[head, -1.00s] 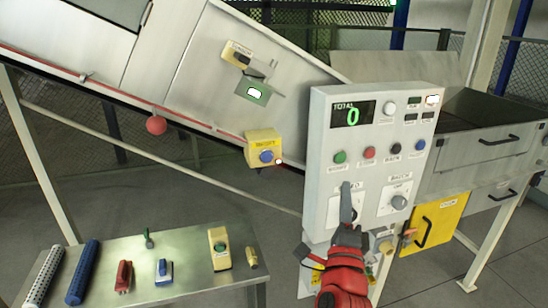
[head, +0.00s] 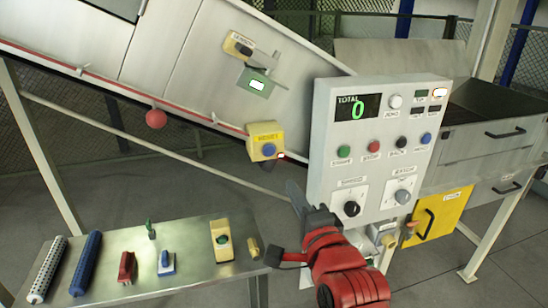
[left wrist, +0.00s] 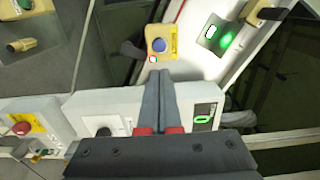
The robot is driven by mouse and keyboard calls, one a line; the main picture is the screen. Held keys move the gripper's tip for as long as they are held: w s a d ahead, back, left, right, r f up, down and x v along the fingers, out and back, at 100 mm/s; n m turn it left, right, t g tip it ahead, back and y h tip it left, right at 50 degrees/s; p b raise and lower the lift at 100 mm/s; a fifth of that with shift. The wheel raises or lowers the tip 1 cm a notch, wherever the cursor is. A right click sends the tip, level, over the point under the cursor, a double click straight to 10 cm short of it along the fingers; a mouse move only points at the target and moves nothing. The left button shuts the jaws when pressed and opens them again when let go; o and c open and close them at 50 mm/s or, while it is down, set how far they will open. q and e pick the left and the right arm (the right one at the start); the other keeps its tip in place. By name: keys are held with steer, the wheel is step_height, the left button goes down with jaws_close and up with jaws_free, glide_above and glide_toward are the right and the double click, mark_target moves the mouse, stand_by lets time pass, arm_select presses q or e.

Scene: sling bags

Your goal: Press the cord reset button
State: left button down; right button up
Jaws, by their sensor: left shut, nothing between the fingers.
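The cord reset button is a blue button (head: 269,150) on a yellow box (head: 254,152) mounted at the conveyor's lower edge, left of the control panel. The blue button (left wrist: 158,46) and its yellow box (left wrist: 167,33) also show in the left wrist view, just beyond the fingertips. My left gripper (head: 292,187) is shut and empty, its dark fingers together. In the head view it is below and slightly right of the box, apart from it. In the left wrist view the left gripper's fingertips (left wrist: 160,76) point toward the box. My right gripper is out of view.
The grey control panel (head: 328,170) with several buttons, two knobs and a display reading 0 stands close right of my gripper. A red cord with a red ball (head: 155,118) runs along the conveyor. A metal table (head: 195,264) with several small items is at lower left.

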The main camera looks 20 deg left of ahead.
mark_target(270, 151)
arm_select(q)
steer(key=p+x, duration=0.4)
steer(key=x, duration=0.8)
steer(key=shift+w+a+r+p, duration=0.1)
steer(key=shift+w+a+p, duration=0.1)
steer(key=shift+p, duration=0.1)
steer(key=shift+w+a, duration=0.3)
steer(key=shift+w, duration=0.2)
